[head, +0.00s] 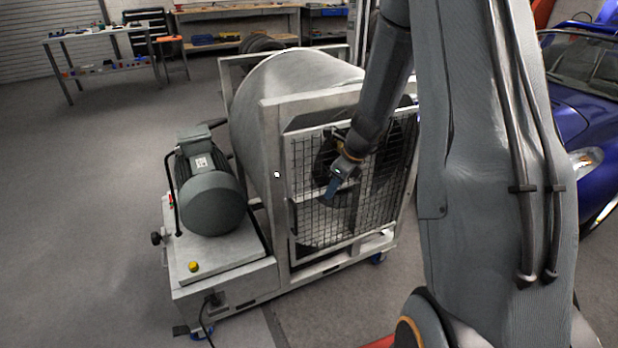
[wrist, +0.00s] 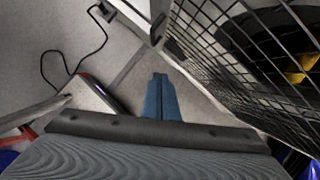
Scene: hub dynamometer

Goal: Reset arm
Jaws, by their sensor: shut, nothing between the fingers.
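My gripper (head: 335,187) shows in the head view at the end of my dark arm, in front of the dynamometer's mesh guard (head: 320,205). Its blue fingers are together and point down, with nothing held. In the wrist view the closed blue fingers (wrist: 161,97) point at the grey floor. The mesh guard (wrist: 245,60) stands to their right. I cannot tell how wide the gap to the mesh is.
The dynamometer's drum housing (head: 285,85) and grey motor (head: 210,185) stand left of my arm. A blue car (head: 585,100) is at the right. A work table (head: 95,35) stands far left. A black cable (wrist: 62,70) lies on the floor. Open floor lies at the left.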

